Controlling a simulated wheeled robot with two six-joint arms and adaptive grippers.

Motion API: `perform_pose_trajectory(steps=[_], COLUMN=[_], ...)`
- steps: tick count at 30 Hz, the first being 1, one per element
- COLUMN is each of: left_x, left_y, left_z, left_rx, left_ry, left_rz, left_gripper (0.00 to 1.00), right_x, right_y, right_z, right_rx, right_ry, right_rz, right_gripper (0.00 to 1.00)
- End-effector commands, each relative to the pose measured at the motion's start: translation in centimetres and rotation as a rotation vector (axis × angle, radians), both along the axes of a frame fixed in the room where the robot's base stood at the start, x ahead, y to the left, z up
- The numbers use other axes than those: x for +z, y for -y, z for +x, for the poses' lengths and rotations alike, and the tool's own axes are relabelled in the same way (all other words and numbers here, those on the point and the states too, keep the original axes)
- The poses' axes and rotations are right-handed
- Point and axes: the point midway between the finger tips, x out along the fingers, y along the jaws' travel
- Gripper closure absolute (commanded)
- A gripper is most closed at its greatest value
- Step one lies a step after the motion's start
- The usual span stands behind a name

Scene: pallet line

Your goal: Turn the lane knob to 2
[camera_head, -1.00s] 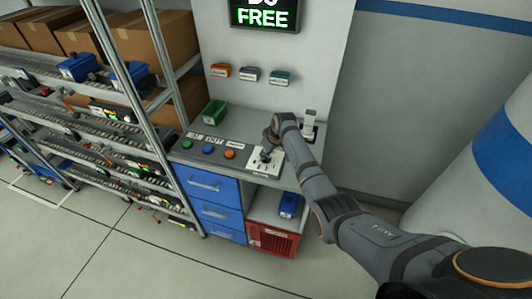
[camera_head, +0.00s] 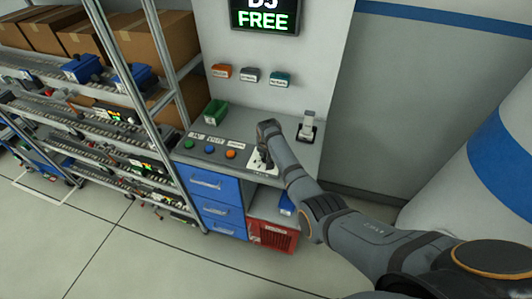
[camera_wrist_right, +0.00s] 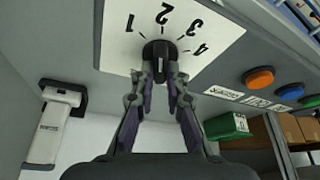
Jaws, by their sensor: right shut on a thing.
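The lane knob (camera_wrist_right: 160,50) is black and round, on a white plate (camera_wrist_right: 120,48) marked 1, 2, 3 and 4 in an arc. The 2 stands almost straight above the knob in the right wrist view. My right gripper (camera_wrist_right: 160,75) is shut on the knob, with a finger on each side of it. A small pale mark shows on the knob between the fingertips; I cannot tell for sure which number the knob points to. In the head view my right gripper (camera_head: 262,160) covers the knob and part of the plate. My left gripper is not in view.
Green, blue and orange buttons (camera_head: 231,154) sit left of the plate. A green bin (camera_head: 215,112) stands behind them, and a white-topped device (camera_head: 307,128) stands to the right. A screen (camera_head: 264,14) reads FREE. A shelf rack (camera_head: 160,80) stands left.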

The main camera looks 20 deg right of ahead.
Motion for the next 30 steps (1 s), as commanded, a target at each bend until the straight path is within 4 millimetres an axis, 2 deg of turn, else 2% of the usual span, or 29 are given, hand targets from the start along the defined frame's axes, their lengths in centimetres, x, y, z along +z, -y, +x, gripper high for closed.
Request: perform_pose_trajectory(steps=[18, 19, 23, 24, 30], left_x=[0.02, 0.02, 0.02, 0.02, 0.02], left_y=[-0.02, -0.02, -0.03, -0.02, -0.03], left_z=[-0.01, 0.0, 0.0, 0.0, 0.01], left_rx=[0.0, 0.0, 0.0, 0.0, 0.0], left_ry=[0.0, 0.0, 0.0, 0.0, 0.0], left_rz=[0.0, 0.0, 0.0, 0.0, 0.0], left_gripper=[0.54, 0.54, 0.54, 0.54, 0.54], right_x=[0.03, 0.03, 0.03, 0.03, 0.02], right_y=[-0.04, -0.04, -0.03, -0.03, -0.02], right_z=[0.03, 0.03, 0.03, 0.03, 0.02], right_rx=[-0.044, -0.044, -0.044, -0.044, -0.044], right_ry=[0.001, 0.001, 0.001, 0.001, 0.0], right_rz=[0.001, 0.001, 0.001, 0.001, 0.001], right_gripper=[1.0, 0.84, 0.67, 0.64, 0.64])
